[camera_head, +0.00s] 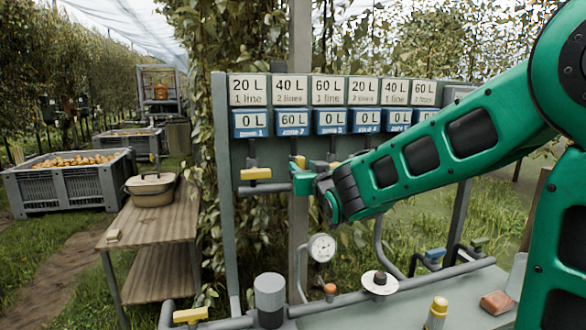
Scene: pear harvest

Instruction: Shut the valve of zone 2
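The zone 2 display (293,122) on the grey panel reads 60 L, under a white plate (290,90) reading 40 L. Below it, a small yellow part of the zone 2 valve (299,161) shows; the rest is hidden behind my gripper. My gripper (303,182) is right at this valve, at the end of my green arm, which comes in from the right. Its fingers are too small and covered to tell whether they are open, shut or touching the lever. The zone 1 valve (256,173) has its yellow lever lying level, left of my gripper.
A pressure gauge (321,247) and pipes stand below the panel. A grey cylinder (269,298), a yellow-capped bottle (437,312) and a reddish block (497,302) are in front.

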